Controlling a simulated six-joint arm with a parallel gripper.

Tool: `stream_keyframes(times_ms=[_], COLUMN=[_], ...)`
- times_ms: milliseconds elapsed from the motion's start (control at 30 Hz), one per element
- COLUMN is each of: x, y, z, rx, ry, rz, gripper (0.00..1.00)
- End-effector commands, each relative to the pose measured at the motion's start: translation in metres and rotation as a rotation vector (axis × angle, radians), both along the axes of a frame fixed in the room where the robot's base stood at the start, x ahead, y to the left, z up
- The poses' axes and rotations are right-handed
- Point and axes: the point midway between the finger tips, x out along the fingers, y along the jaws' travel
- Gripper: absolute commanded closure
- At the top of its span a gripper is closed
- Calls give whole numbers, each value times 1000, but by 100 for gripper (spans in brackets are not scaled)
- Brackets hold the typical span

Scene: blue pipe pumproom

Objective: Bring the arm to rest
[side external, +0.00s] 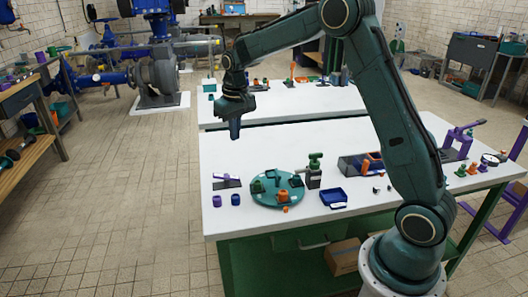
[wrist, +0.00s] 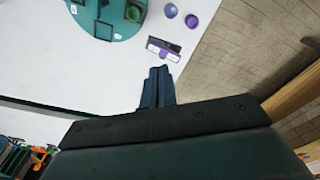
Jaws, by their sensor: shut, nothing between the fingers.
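My gripper (side external: 235,131) is high above the left part of the white table (side external: 240,150), pointing down, and touches nothing. Its fingers are shut with nothing between them. In the wrist view the closed fingertips (wrist: 159,75) point over the table near its edge. A purple-and-dark part (wrist: 164,49) lies on the table beyond the fingertips, apart from them; it also shows in the side view (side external: 227,181). The arm is raised and bent at the elbow.
A round teal tray (side external: 262,199) holds several small parts. A second white table (side external: 290,101) is behind.

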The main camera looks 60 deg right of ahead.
Motion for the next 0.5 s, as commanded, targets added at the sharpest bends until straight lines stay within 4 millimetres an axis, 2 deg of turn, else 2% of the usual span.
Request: stream_keyframes(times_ms=[33,200,500], x=[-7,-33,-87], y=[6,22,48], z=[13,45,91], rx=[-3,-11,-23], ry=[-15,-54,-123], rz=[8,29,67], gripper=[100,100,100])
